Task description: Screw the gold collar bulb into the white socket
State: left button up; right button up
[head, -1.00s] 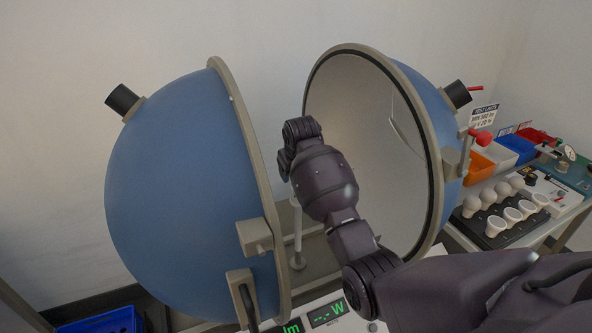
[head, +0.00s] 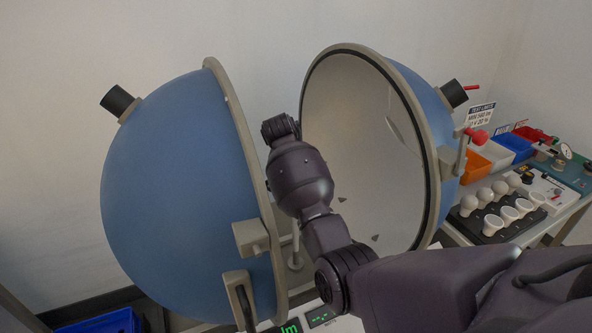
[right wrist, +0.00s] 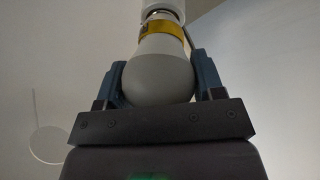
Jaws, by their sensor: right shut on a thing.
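In the right wrist view a bulb (right wrist: 160,72) with a gold collar (right wrist: 162,29) sits between the two fingers of my right gripper (right wrist: 160,82), which is shut on it. The bulb's collar end points up, at the lower end of a white socket (right wrist: 163,6) at the top edge. How far the bulb is in the socket I cannot tell. In the head view my right arm reaches between the two halves of a blue sphere; its gripper, the bulb and the socket are hidden there. My left gripper is not in view.
The open sphere's left half (head: 180,200) and right half (head: 365,150) stand close on both sides of my right arm. A dark tray (head: 482,228) with several white bulbs and cups is at the right, near orange (head: 472,165) and blue (head: 515,148) bins.

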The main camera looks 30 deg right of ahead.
jog(key=m+g, duration=0.1)
jog(key=m, duration=0.1)
jog(key=m+g, duration=0.1)
jog(key=m, duration=0.1)
jog(key=m+g, duration=0.1)
jog(key=m, duration=0.2)
jog(key=shift+s+a+f, duration=0.15)
jog(key=shift+s+a, duration=0.1)
jog(key=m, duration=0.2)
jog(key=m+g, duration=0.1)
jog(key=m, duration=0.1)
jog(key=shift+s+d+g, duration=0.1)
jog(key=shift+g, duration=0.2)
jog(key=shift+s+d+m+g+y, duration=0.15)
jog(key=shift+m+g+y, duration=0.2)
jog(key=shift+m, duration=0.95)
jog(key=o, duration=0.6)
jog(key=shift+o, duration=0.9)
jog(key=shift+d, duration=0.15)
